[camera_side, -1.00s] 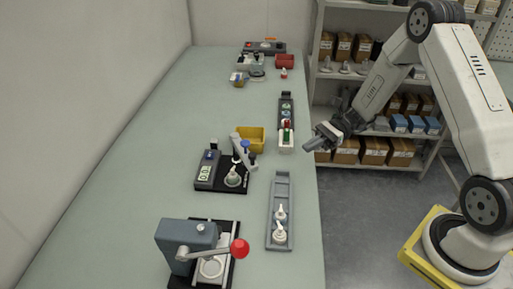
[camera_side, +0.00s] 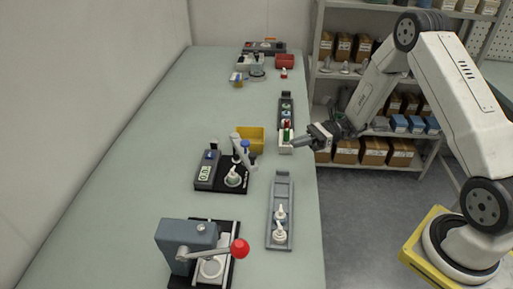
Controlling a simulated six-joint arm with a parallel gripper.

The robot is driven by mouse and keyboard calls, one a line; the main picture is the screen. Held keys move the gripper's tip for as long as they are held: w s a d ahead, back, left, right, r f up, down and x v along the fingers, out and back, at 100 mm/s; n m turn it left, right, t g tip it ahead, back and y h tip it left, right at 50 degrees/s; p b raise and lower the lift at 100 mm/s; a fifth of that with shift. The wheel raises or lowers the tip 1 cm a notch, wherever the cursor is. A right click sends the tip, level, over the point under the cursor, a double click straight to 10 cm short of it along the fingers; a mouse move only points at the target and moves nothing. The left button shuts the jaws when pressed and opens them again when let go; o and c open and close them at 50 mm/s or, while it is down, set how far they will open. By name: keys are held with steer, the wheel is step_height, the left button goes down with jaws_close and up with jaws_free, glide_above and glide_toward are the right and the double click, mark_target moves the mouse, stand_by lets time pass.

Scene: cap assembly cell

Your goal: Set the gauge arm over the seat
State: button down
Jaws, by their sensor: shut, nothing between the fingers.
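The gauge (camera_side: 207,172) is a dark station with a lit display on the left half of the table. A white pump-like cap part (camera_side: 233,179) stands on the station's base, covering the seat. My gripper (camera_side: 297,142) is shut and empty, pointing left over the table's right edge, to the right of the gauge arm and apart from it.
A yellow bin (camera_side: 256,135) stands just behind the gauge. A dark rack (camera_side: 286,108) with coloured parts lies by my fingertips. A grey tray (camera_side: 280,190) with white caps and a red-knobbed press (camera_side: 190,240) are nearer the camera. The table's left side is clear.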

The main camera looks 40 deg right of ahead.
mark_target(254, 156)
steer(key=x, duration=1)
steer(key=shift+s+a, duration=0.1)
steer(key=shift+a, duration=0.05)
stand_by(0.3)
steer(key=shift+a+m+t+h, duration=1)
steer(key=shift+a+m+t, duration=0.6)
steer(key=shift+t, duration=0.5)
steer(key=shift+x, duration=1.85)
steer(key=shift+a, duration=0.1)
steer(key=shift+s, duration=0.1)
steer(key=s+a+v, duration=0.1)
steer(key=s+v, duration=0.1)
steer(key=v, duration=1.1)
steer(key=shift+s, duration=0.6)
